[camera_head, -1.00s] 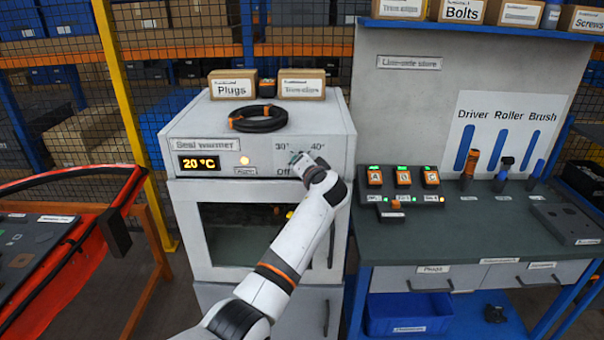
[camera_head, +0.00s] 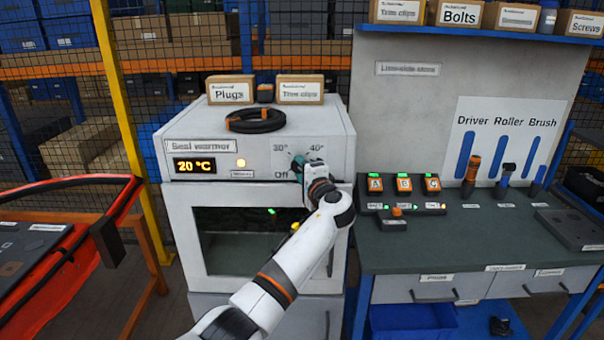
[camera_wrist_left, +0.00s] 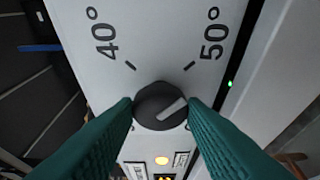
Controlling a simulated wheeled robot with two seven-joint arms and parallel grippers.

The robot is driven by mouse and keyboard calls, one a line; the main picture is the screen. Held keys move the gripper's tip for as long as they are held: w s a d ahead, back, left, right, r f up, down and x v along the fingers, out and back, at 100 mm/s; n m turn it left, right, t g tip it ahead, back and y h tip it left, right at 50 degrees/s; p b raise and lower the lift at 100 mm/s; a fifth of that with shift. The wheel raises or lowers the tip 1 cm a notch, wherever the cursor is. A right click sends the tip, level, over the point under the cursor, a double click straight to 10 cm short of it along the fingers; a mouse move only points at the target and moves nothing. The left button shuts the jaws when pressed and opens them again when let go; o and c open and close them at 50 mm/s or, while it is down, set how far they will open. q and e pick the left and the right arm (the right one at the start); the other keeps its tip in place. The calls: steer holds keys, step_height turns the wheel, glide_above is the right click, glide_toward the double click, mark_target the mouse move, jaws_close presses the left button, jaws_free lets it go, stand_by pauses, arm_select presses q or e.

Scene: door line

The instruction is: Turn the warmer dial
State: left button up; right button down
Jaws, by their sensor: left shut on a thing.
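The seal warmer (camera_head: 215,146) is a white cabinet with a dial panel at its upper right and a lit display (camera_head: 194,165) reading 20 °C. The warmer dial (camera_wrist_left: 158,106) is a round dark knob with a pale pointer line, seen between 40° and 50° marks in the left wrist view. The line slants up and right there. My left gripper (camera_head: 300,166) is at the dial and hides it in the head view. Its green fingers (camera_wrist_left: 160,110) press on both sides of the knob in the wrist view. My right gripper is out of view.
A black coil (camera_head: 256,120) and labelled boxes (camera_head: 231,90) sit on top of the warmer. A workbench (camera_head: 470,235) with a button box (camera_head: 402,209) and upright tools stands close on the right. A red-edged frame (camera_head: 70,250) is at the left.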

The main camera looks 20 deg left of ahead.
arm_select(q)
steer(key=shift+r, duration=0.25)
steer(key=o, duration=0.7)
steer(key=shift+o, duration=1.4)
steer(key=shift+f, duration=0.1)
steer(key=shift+w+f, duration=0.1)
steer(key=shift+s+d+f, duration=0.15)
steer(key=shift+s+d, duration=0.2)
steer(key=shift+s, duration=0.1)
steer(key=b+v, duration=0.3)
steer(key=v, duration=0.8)
steer(key=shift+a, duration=0.1)
